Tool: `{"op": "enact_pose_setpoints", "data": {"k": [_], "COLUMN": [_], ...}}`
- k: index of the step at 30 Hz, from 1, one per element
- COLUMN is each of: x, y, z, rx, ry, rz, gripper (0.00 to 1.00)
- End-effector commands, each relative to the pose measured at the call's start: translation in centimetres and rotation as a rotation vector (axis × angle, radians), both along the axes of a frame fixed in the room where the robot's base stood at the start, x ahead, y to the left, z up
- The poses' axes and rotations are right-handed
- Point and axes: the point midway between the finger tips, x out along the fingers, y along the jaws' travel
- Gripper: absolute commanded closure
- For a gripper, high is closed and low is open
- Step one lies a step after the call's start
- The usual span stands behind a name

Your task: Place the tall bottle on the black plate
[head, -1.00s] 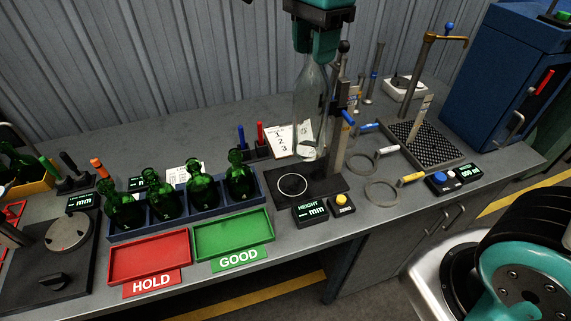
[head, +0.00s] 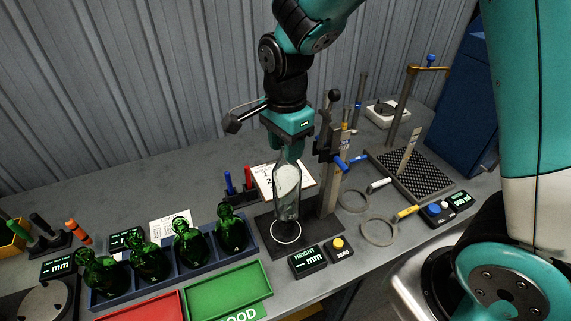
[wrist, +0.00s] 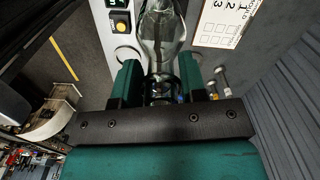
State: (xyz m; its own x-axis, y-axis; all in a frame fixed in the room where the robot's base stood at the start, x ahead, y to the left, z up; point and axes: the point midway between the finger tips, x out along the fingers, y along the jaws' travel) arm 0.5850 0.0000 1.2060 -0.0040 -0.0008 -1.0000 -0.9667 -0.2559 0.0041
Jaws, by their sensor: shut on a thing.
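The tall bottle (head: 287,195) is clear glass and hangs upright below my gripper (head: 291,152). My gripper is shut on its neck; the wrist view shows the bottle (wrist: 160,35) between the two green fingers (wrist: 160,84). The black plate (head: 312,230) lies at the foot of the height gauge and carries a white ring (head: 286,232). The bottle's base is over the plate, close to the ring's back side. I cannot tell for sure whether it touches the plate.
The gauge post (head: 329,180) stands close right of the bottle. A height display (head: 308,260) and yellow button box (head: 339,249) sit in front. A rack of green bottles (head: 190,245) and a green tray (head: 230,290) are left. Loop gauges (head: 379,231) lie right.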

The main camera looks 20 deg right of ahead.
Motion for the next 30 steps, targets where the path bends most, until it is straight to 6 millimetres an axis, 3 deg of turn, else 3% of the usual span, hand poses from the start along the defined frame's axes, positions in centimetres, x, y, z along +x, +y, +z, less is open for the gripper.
{"op": "enact_pose_setpoints", "data": {"k": [15, 27, 28, 30], "x": [0.0, 0.0, 0.0, 0.0], "y": [0.2, 0.2, 0.2, 0.2], "z": [-6.2, -7.0, -6.9, -6.8], "rx": [0.0, 0.0, 0.0, 0.0], "ry": [0.001, -0.001, -0.001, -0.001], "rz": [0.003, 0.003, 0.003, 0.003], "gripper": [1.0, 1.0, 0.55, 0.39]}}
